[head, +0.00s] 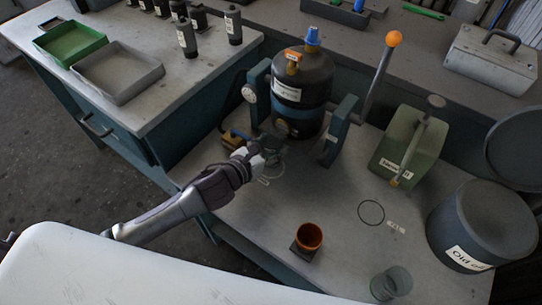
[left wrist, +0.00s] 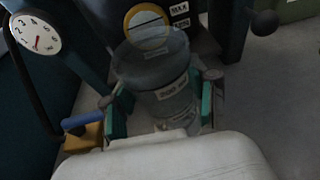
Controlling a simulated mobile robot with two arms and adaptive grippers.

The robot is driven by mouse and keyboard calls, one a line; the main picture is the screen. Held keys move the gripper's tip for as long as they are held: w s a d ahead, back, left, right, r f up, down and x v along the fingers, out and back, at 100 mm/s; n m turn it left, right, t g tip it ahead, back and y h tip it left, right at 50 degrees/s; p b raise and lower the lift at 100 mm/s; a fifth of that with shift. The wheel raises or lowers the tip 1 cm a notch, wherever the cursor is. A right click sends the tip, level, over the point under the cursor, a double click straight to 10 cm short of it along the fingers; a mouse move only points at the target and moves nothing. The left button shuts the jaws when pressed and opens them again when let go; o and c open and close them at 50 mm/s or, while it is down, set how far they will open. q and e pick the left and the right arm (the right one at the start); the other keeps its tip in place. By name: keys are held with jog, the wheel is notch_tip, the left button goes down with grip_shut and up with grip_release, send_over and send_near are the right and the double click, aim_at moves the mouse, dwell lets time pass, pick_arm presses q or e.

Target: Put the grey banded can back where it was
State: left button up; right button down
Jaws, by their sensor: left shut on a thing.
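My left gripper (head: 268,150) reaches in over the bench in front of the dark banded tank. In the left wrist view its green-padded fingers (left wrist: 163,108) are shut on the sides of a grey, glassy-looking can with a pale label (left wrist: 170,88). The can stands upright between the fingers; in the head view the gripper partly hides it. A marked ring (head: 272,171) shows on the bench just below the gripper. I cannot tell whether the can touches the bench. A second, empty dark ring (head: 371,212) with a label lies further right. My right gripper is not in view.
The tank (head: 303,80) stands in a blue frame with a gauge (head: 249,93) and an orange-knobbed lever (head: 393,39). An orange cup (head: 309,236), a clear jar (head: 392,283), a green can (head: 404,145) and an "Old oil" drum (head: 480,220) stand around the bench.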

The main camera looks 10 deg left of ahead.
aim_at(271, 154)
pick_arm(q)
jog(key=shift+f+b, duration=0.3)
jog(key=shift+f, duration=1.5)
jog(key=shift+f, duration=0.1)
jog(key=o, duration=1.3)
jog(key=shift+c, duration=0.2)
jog(key=v, duration=1)
jog(key=shift+s, duration=0.3)
jog(key=shift+s+a+r, duration=0.35)
jog(key=shift+s+r, duration=0.1)
jog(key=shift+s, duration=0.15)
